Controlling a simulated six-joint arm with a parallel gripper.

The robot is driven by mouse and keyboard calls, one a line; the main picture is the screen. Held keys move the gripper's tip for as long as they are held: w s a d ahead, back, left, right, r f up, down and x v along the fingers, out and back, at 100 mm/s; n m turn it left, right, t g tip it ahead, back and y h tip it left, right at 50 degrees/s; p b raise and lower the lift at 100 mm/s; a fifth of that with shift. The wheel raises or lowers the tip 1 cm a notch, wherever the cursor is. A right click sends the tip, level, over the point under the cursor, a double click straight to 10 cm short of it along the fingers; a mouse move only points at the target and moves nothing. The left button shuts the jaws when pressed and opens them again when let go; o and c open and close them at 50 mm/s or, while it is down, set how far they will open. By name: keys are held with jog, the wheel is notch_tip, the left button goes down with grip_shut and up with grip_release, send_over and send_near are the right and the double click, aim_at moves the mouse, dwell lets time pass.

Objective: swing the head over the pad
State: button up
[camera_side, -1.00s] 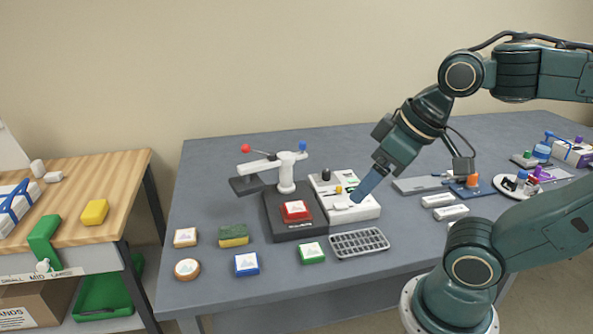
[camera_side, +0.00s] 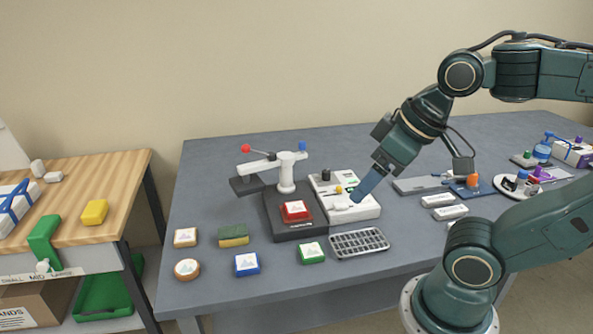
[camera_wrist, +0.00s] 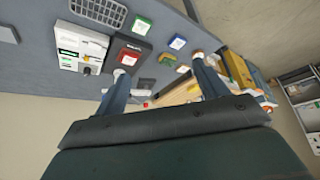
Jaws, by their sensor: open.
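The press (camera_side: 287,226) has a dark base with a red block with a white picture label (camera_side: 296,209) on its pad. A white post (camera_side: 287,177) rises behind the block and carries a swing arm. The dark flat head (camera_side: 251,184) hangs off to the left of the pad, not above it. A red ball knob (camera_side: 245,148) is at the arm's left and a blue knob (camera_side: 302,146) at its right. My gripper (camera_side: 358,197) is open and empty, right of the press and above the white unit.
A white control unit (camera_side: 361,209) stands right of the press. A grey grid tray (camera_side: 359,243) and green (camera_side: 312,253), blue (camera_side: 247,264) and wooden blocks lie in front. A sponge (camera_side: 233,235) lies at the left. The table behind the post is clear.

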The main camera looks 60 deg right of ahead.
jog(key=shift+c, duration=0.4)
jog(key=c, duration=0.4)
jog(key=shift+w+d+r, duration=0.1)
jog(key=shift+w+r, duration=0.05)
jog(key=shift+c, duration=0.8)
jog(key=w+d+r+m+g+h, duration=0.1)
jog(key=w+d+r+m+h, duration=0.15)
jog(key=w+d+m, duration=0.4)
jog(key=w+d+r+m+g+h, duration=0.1)
jog(key=w+d+r, duration=0.3)
jog(key=w, duration=0.6)
jog(key=m+g, duration=0.2)
jog(key=m, duration=0.6)
send_near(302, 142)
jog(key=w+a+v, duration=0.1)
jog(key=v, duration=0.4)
jog(key=shift+s+n+h, duration=0.15)
jog(key=shift+n+h, duration=0.1)
jog(key=shift+h, duration=0.2)
jog(key=shift+f, duration=0.1)
jog(key=x, duration=1.3)
jog(key=shift+s+d+f, duration=0.1)
jog(key=shift+s+f, duration=0.15)
jog(key=shift+f, duration=0.1)
